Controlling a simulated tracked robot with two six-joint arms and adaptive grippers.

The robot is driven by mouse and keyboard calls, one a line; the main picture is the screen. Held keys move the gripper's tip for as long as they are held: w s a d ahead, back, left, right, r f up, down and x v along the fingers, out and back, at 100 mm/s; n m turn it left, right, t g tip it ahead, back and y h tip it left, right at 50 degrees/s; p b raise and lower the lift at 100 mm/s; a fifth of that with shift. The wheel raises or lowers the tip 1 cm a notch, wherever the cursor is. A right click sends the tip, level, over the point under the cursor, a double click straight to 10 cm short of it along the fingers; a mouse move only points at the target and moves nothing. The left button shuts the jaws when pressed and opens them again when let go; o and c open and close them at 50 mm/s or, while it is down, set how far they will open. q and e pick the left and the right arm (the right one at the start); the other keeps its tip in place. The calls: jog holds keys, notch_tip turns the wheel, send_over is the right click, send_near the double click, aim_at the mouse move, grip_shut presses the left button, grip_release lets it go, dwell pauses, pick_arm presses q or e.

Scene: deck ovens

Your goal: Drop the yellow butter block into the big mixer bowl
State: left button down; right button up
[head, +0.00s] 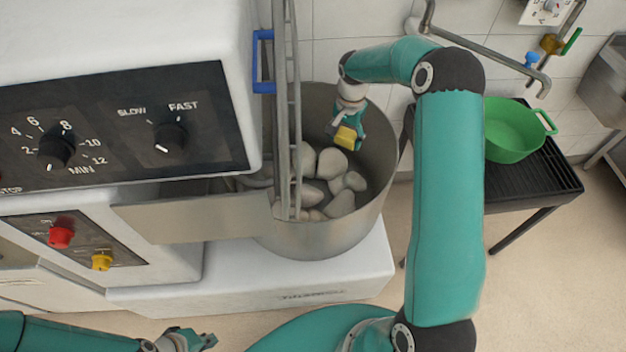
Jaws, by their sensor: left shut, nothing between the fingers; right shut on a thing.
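The yellow butter block (346,137) is held between the fingers of my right gripper (345,130). The gripper points down inside the rim of the big mixer bowl (318,238), toward its back right side. The butter is above several pale dough lumps (332,163) in the bowl; the gap to them cannot be judged. My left gripper (204,340) is shut and empty, low in the picture in front of the mixer base.
The mixer's grey bowl guard (285,110) with a blue handle (262,62) stands at the bowl's left. The white mixer head (120,40) fills the upper left. A green tub (512,130) sits on a black stand (540,180) at right.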

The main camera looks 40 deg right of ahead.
jog(key=o, duration=1.3)
jog(key=shift+c, duration=0.2)
notch_tip(320, 180, up, 12)
